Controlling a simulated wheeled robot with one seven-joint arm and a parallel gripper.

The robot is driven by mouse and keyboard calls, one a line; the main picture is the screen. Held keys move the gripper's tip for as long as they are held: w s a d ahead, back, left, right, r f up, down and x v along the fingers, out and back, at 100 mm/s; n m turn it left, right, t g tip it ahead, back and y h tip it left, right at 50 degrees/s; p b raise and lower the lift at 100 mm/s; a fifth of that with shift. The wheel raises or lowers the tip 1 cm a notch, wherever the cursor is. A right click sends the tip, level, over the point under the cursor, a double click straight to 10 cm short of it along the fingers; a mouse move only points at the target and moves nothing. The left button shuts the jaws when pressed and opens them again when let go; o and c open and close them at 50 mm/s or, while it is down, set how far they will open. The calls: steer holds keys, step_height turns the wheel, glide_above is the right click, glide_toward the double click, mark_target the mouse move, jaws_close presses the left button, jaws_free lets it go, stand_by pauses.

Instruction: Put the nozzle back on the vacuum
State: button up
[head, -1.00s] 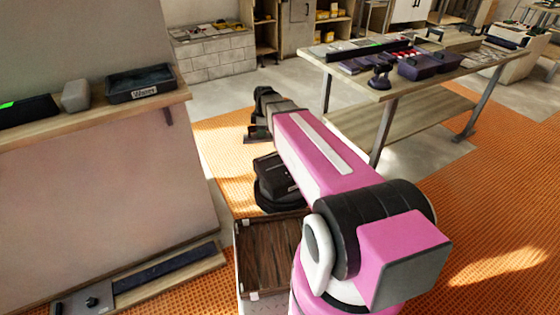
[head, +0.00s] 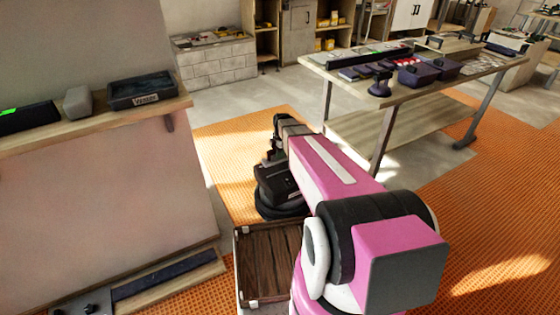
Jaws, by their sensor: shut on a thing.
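A dark boxy body on a round black base, which looks like the vacuum (head: 284,190), stands on the orange floor left of my arm. My gripper (head: 277,152) is at the far end of my pink arm, at the vacuum's upper back edge in the picture. It is shut on a small dark thing, probably the nozzle, which is hard to tell apart from the black jaws and the vacuum. I cannot tell whether the nozzle touches the vacuum. My arm hides part of the vacuum's right side.
A workbench (head: 450,78) with dark cases stands at the back right. A wall shelf (head: 100,118) with a dark bin (head: 149,91) is at the left. A brown wooden-looking panel (head: 268,262) lies in front of the vacuum. Orange floor is open at the right.

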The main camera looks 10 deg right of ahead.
mark_target(280, 160)
steer(key=shift+w+d+f, duration=0.15)
steer(key=shift+d+f, duration=0.2)
steer(key=shift+d, duration=0.1)
steer(key=shift+f, duration=1.95)
steer(key=shift+f, duration=0.15)
steer(key=o, duration=0.8)
steer(key=shift+o, duration=0.2)
